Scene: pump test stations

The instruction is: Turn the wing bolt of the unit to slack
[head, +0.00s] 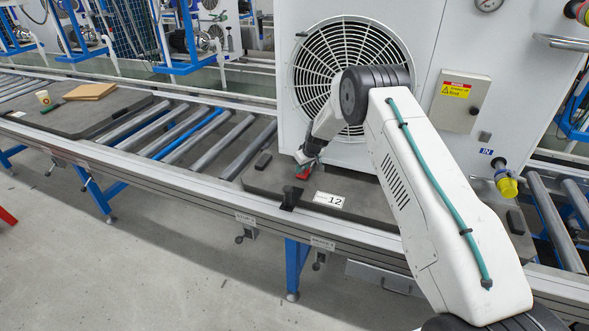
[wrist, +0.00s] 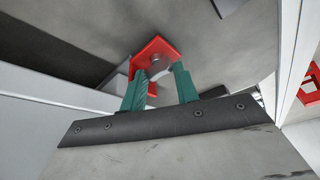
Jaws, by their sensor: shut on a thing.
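The unit (head: 432,60) is a large white cabinet with a round fan grille, standing on a dark grey pallet (head: 365,195) marked 12.
A roller conveyor (head: 190,130) runs along the row. Another pallet (head: 75,110) at the left carries a cup (head: 43,97) and a brown board (head: 90,91). A yellow-capped fitting (head: 506,183) sticks out at the right.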

